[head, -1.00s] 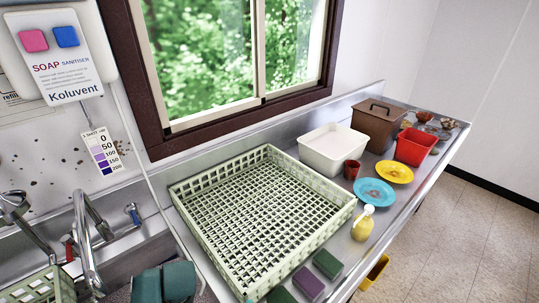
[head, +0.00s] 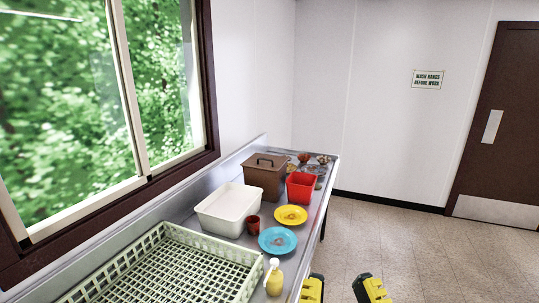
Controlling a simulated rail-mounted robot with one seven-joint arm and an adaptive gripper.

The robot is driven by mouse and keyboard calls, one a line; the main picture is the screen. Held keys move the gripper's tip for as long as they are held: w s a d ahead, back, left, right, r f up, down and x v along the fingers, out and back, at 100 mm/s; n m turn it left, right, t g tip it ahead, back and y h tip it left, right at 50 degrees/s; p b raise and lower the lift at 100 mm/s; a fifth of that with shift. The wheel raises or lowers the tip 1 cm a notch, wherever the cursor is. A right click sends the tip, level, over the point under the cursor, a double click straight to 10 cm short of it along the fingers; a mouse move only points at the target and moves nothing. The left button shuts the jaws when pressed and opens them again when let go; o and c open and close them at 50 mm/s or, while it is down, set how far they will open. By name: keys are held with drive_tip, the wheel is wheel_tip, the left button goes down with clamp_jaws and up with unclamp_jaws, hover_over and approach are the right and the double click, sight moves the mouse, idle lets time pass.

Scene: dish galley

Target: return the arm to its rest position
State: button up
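My gripper (head: 340,280) shows at the bottom edge of the head view, just right of the counter's front edge. Its two yellow-and-black fingers stand well apart, with only floor showing between them. It is open and holds nothing. The rest of my arm is out of the picture below.
The steel counter (head: 306,238) holds a pale green dish rack (head: 246,286), a white tub (head: 222,228), a brown lidded bin (head: 263,182), a red bin (head: 299,197), a red cup (head: 253,226), a blue plate (head: 270,246), a yellow plate (head: 291,219) and a yellow bottle (head: 274,283). The floor (head: 400,240) at right is clear.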

wheel_tip(320, 180, up, 18)
drive_tip(key=p, duration=1.6)
drive_tip(key=shift+f+p, duration=0.2)
drive_tip(key=shift+p, duration=0.2)
